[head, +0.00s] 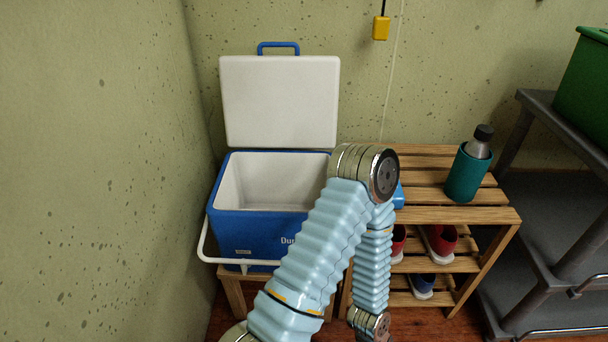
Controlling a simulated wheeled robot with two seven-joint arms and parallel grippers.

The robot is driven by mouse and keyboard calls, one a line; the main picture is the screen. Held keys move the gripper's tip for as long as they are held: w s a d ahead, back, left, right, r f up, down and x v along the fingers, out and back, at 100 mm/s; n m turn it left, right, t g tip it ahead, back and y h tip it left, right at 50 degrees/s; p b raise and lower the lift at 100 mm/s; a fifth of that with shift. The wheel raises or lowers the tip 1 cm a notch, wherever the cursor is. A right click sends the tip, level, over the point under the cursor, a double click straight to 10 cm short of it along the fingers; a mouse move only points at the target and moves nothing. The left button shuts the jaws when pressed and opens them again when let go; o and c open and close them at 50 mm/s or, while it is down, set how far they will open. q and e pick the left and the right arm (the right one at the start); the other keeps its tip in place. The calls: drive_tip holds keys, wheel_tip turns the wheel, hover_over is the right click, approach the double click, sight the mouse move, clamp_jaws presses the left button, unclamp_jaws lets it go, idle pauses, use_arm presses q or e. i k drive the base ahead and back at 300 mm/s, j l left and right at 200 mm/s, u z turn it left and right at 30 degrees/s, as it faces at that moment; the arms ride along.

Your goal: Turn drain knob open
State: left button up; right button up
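A blue cooler (240,228) with a white interior stands by the wall on a wooden stand. Its white lid (280,105) is raised upright behind it, and its white handle (204,240) hangs down in front. I cannot make out a drain knob; much of the cooler's right side is hidden behind my light-blue arm. That arm rises from the bottom edge, bends at a metal joint in front of the cooler's right side, and runs back down to another joint near the bottom edge. Neither gripper can be seen.
A slatted wooden rack (420,180) stands right of the cooler, with a teal-sleeved bottle (467,174) on top and shoes (440,240) below. A small blue piece (399,197) shows beside my arm. A grey cart (545,210) with a green bin (588,88) is at right.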

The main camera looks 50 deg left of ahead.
sight(257, 203)
drive_tip(key=l+u, duration=0.1)
drive_tip(key=u, duration=0.35)
drive_tip(key=l+u, duration=0.1)
drive_tip(key=u, duration=0.3)
drive_tip(key=l+u, duration=0.15)
drive_tip(key=u, duration=0.3)
drive_tip(key=l+u, duration=0.1)
drive_tip(key=u, duration=0.75)
drive_tip(key=l+u, duration=0.15)
drive_tip(key=u, duration=0.25)
drive_tip(key=l+u, duration=0.15)
drive_tip(key=u, duration=0.25)
drive_tip(key=l+u, duration=0.1)
drive_tip(key=u, duration=0.3)
drive_tip(key=k, duration=0.05)
